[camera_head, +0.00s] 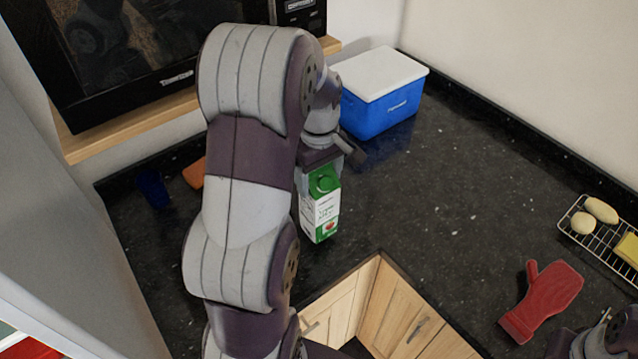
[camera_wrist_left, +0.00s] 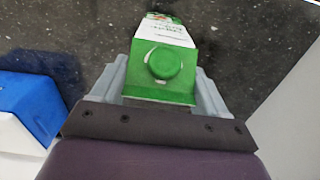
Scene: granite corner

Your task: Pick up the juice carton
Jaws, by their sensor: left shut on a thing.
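The juice carton (camera_head: 321,214) is white with a green top and a green cap, upright at the black counter near its inner corner. I cannot tell whether its base touches the counter. My left gripper (camera_head: 322,172) is shut on the upper part of the carton. In the left wrist view the carton's green top and cap (camera_wrist_left: 165,62) sit between the two grey fingers of the left gripper (camera_wrist_left: 160,90). My right arm shows only in part at the lower right edge of the head view, and its jaws cannot be made out clearly.
A blue cooler with a white lid (camera_head: 385,105) stands behind the gripper. A microwave (camera_head: 150,50) is on a wooden shelf at upper left. A blue cup (camera_head: 153,189) is at left. A red mitt (camera_head: 541,300) and a wire rack (camera_head: 597,236) lie right. The middle counter is clear.

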